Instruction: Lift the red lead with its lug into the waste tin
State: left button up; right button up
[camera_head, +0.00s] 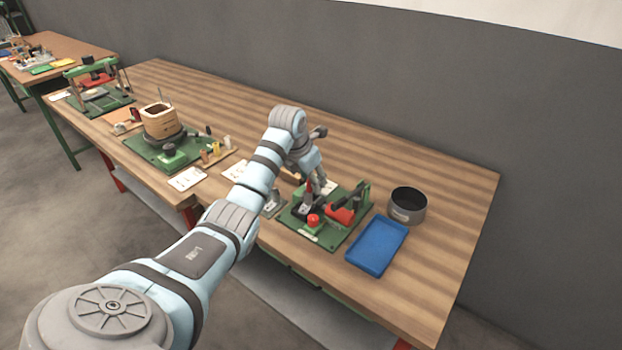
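The waste tin (407,213) is a round grey can with a dark inside, standing on the bench to the right of the green fixture plate (329,241). My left gripper (320,188) points down over the back left part of this plate, left of the tin. A small red piece (308,187) shows right beside its fingers; I cannot tell whether this is the red lead or whether the fingers hold it. No lug can be made out at this size. The finger gap is too small to read. My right gripper is not in view.
A blue tray (377,248) lies in front of the tin. The plate carries a red knob (313,220), a red block (340,215) and a dark lever. Another green plate with a wooden coil former (160,123) stands left. Bare bench lies behind.

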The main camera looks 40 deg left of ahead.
pick_arm(q)
grip_shut()
notch_tip(320, 180, up, 11)
jog(key=p, duration=1.1)
jog(key=shift+r, duration=0.2)
